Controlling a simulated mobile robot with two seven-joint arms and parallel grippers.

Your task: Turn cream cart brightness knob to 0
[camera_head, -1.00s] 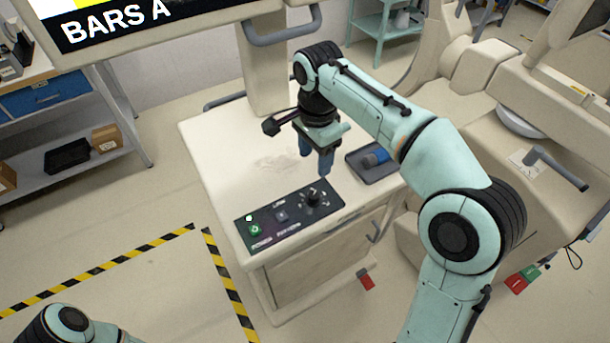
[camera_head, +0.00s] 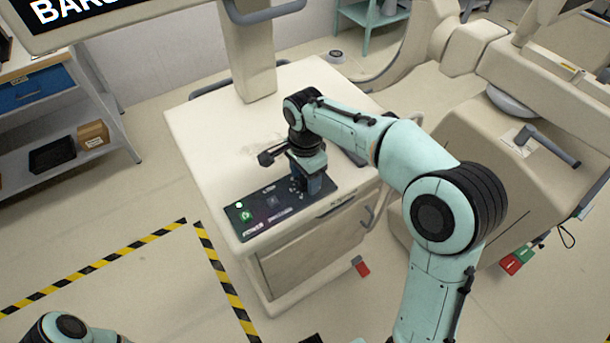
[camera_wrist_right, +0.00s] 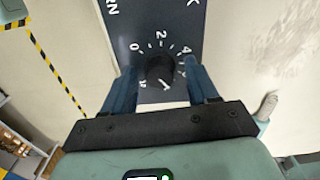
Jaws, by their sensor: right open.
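The cream cart (camera_head: 195,125) carries a dark control panel (camera_head: 272,222) along its front edge. In the right wrist view the black round knob (camera_wrist_right: 160,68) sits on the panel, with a dial printed 0, 2 and 4 around its upper side. A white mark shows at the knob's lower edge, away from the 0; its exact reading is unclear. My right gripper (camera_wrist_right: 161,82) is open, with one blue finger on each side of the knob. I cannot tell whether the fingers touch it. In the head view the right gripper (camera_head: 312,190) points down and hides most of the knob.
A green lit button (camera_head: 246,216) is at the panel's left end. A monitor (camera_head: 100,15) stands above the cart. A shelf unit (camera_head: 50,110) is at the left, and another cream machine (camera_head: 500,130) at the right. Striped floor tape (camera_head: 222,275) runs left of the cart.

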